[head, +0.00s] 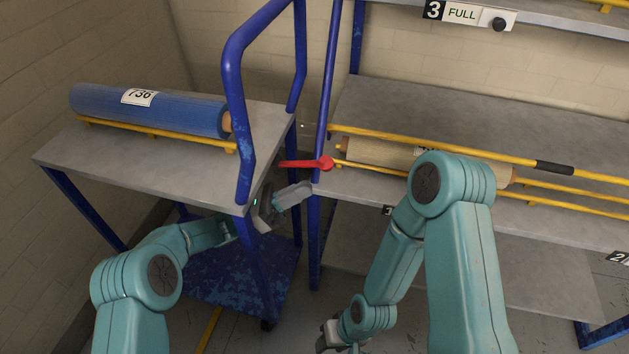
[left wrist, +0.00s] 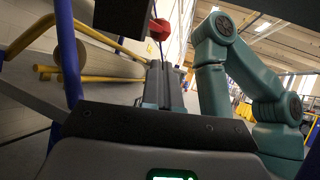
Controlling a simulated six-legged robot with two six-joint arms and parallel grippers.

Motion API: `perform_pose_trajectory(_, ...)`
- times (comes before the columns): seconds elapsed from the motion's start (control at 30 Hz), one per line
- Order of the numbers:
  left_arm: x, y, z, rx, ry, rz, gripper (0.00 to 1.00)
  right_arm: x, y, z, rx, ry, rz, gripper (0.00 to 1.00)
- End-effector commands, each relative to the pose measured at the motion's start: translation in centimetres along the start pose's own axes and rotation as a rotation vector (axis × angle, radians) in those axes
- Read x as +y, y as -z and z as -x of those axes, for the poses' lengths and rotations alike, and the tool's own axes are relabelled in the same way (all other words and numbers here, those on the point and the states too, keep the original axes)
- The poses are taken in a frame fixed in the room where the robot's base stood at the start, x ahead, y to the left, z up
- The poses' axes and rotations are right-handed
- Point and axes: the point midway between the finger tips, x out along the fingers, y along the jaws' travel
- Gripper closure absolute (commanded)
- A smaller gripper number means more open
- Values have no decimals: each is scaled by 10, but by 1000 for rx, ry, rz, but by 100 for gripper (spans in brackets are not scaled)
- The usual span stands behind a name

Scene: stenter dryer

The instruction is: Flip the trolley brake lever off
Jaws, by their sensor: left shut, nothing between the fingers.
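A red lever (head: 305,163) with a round hub at its right end lies almost level, pointing left, in the gap between the trolley and the rack. I cannot tell which of the two carries it. The blue-framed trolley (head: 75,160) stands at the left. My left gripper (head: 305,190) is shut and empty, just below the lever and apart from it in the head view, by the trolley's front right corner. In the left wrist view a red part (left wrist: 160,28) shows beyond the gripper. My right gripper (head: 335,338) hangs low at the bottom; its fingers are hard to make out.
A blue roll (head: 165,108) labelled 736 lies on yellow rails on the trolley. The grey rack (head: 450,100) at the right has yellow bars and a beige roll (head: 375,152). The blue trolley handle (head: 232,90) and rack post (head: 326,100) flank the lever.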

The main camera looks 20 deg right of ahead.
Motion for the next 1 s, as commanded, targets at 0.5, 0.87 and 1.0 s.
perform_pose_trajectory(0.5, 0, 0, 109, -1, -1, -1, 100, -3, -2, 5, -4, 1, 5, 57)
perform_pose_trajectory(0.87, 0, 0, 118, 0, 1, 0, 100, -3, -2, 5, -4, 0, 4, 57)
perform_pose_trajectory(1.0, 0, 0, 118, 0, 1, 0, 100, -3, -2, 5, -4, 0, 4, 57)
